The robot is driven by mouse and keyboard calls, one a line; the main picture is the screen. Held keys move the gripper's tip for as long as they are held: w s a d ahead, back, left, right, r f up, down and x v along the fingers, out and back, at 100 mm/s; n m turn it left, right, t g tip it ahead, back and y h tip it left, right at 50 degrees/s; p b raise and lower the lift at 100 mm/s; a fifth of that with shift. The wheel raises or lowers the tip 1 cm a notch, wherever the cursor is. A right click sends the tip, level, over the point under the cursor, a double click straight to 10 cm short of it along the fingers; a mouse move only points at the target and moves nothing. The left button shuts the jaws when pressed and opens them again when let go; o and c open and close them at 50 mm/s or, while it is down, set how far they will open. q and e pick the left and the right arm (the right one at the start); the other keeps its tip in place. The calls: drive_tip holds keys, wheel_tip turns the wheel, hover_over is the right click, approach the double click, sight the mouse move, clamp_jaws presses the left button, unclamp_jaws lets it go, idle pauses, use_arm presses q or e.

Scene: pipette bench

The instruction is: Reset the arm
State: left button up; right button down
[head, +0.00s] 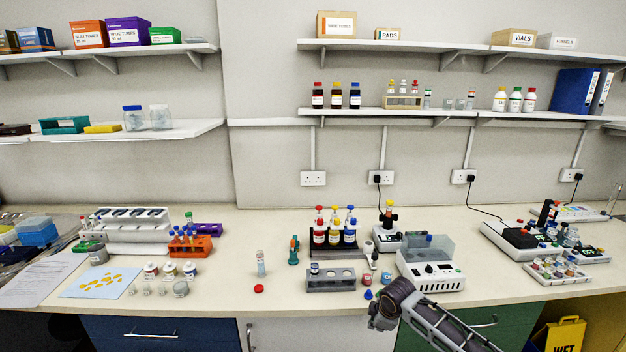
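My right arm comes in from the bottom right, and its dark end with the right gripper (381,317) is at the front edge of the bench (215,290). The gripper is small and seen at a poor angle, so I cannot tell whether its fingers are open or shut. No held object shows at it. It is in front of the white device with a clear cover (432,277) and near small blue and pink caps on the bench. My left arm and gripper are not in view.
A grey rack (331,284) stands left of my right gripper, with a rack of colour-capped bottles (334,236) behind it. Shelves (400,48) run above.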

drive_tip(key=s+d+f+m, duration=0.2)
drive_tip(key=f, duration=0.7)
drive_tip(key=s+d+f+m, duration=0.1)
drive_tip(key=s+f+m, duration=0.15)
drive_tip(key=f, duration=0.55)
drive_tip(key=s+d+f+m, duration=0.3)
drive_tip(key=s+f, duration=1.1)
drive_tip(key=f, duration=0.3)
drive_tip(key=s+f+m+g, duration=0.1)
drive_tip(key=s+f, duration=0.4)
drive_tip(key=s, duration=0.8)
drive_tip(key=s+f+m+g, duration=0.1)
drive_tip(key=s+f, duration=0.4)
drive_tip(key=s, duration=0.9)
drive_tip(key=s+f+m+g, duration=0.1)
drive_tip(key=s+f+m, duration=0.2)
drive_tip(key=s, duration=1.1)
wheel_tip(320, 180, down, 3)
drive_tip(key=shift+f+h, duration=0.1)
drive_tip(key=shift+h, duration=0.3)
